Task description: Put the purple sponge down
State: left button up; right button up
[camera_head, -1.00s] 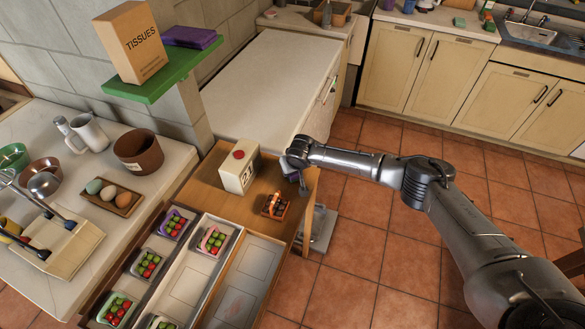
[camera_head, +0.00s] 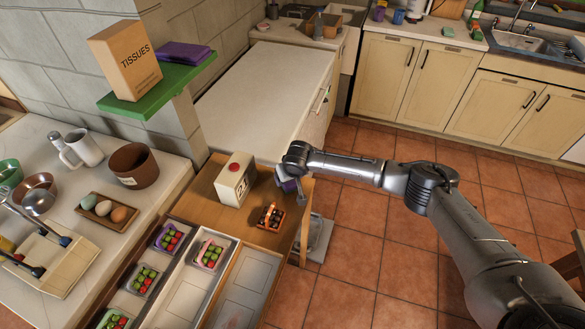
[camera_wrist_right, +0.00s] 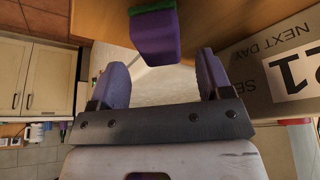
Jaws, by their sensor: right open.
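The purple sponge (camera_wrist_right: 155,36) with a green layer shows in the right wrist view. It appears to rest on the wooden table top (camera_head: 208,192), beside a white box (camera_head: 235,180) with a red top button; the box's printed side also shows in the right wrist view (camera_wrist_right: 290,70). My right gripper (camera_wrist_right: 162,64) is open, its two fingers apart. The sponge lies just beyond the fingertips, apparently clear of them. In the head view my right gripper (camera_head: 290,186) is over the table's right end, and my wrist hides most of the sponge there. My left gripper is out of view.
A small basket of dark items (camera_head: 270,216) stands near the right gripper. Several fruit trays (camera_head: 209,255) are in front. A green shelf (camera_head: 150,95) holds a tissue box (camera_head: 125,62) and purple cloth (camera_head: 183,52). Open tiled floor (camera_head: 370,240) lies right.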

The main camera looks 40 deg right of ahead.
jog(key=p+v, duration=0.1)
jog(key=v, duration=0.7)
jog(key=shift+r, duration=0.1)
dwell(0.4)
